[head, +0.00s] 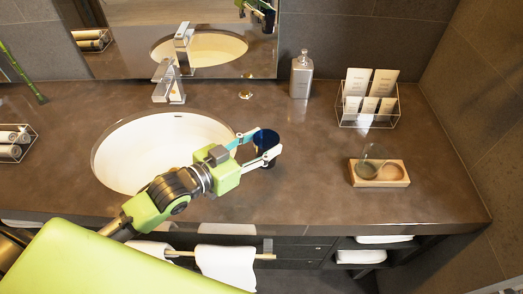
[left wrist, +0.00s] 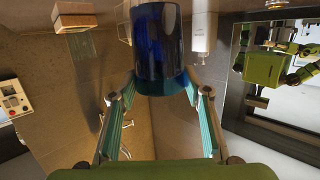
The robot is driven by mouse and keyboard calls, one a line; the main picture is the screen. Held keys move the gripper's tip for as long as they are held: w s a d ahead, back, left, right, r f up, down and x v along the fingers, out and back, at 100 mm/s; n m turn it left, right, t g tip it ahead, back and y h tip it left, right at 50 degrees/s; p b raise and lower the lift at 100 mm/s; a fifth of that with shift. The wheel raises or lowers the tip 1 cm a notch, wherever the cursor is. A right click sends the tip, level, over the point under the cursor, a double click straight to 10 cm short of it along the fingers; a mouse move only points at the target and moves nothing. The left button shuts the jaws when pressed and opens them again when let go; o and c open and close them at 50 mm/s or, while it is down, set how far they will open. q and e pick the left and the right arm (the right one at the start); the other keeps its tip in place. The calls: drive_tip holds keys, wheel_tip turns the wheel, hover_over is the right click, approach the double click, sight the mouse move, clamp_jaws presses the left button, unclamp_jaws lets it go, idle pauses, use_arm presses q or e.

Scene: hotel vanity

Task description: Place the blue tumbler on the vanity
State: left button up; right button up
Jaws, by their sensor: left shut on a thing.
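The blue tumbler (head: 265,141) is dark blue and glassy. It is held between the fingers of my left gripper (head: 257,147), over the vanity (head: 310,185) just right of the sink. In the left wrist view the tumbler (left wrist: 158,50) sits between the fingertips of the left gripper (left wrist: 160,88). From these views I cannot tell whether its base touches the counter. The vanity top is brown stone. My right gripper does not show.
A white sink (head: 150,155) with a chrome faucet (head: 168,82) is at left. A soap dispenser (head: 301,75), a wire rack with cards (head: 368,97) and a wooden tray (head: 379,181) holding a clear glass stand at right. The counter between the tumbler and tray is clear.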

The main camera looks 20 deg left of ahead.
sight(257, 155)
use_arm(q)
wheel_tip(257, 155, down, 2)
drive_tip(key=shift+w+f+p, duration=0.1)
drive_tip(key=shift+f+p, duration=0.1)
drive_tip(key=shift+p, duration=0.15)
drive_tip(key=shift+f, duration=0.35)
drive_tip(key=shift+f, duration=0.2)
drive_tip(key=o, duration=1.2)
drive_tip(key=shift+r, duration=0.15)
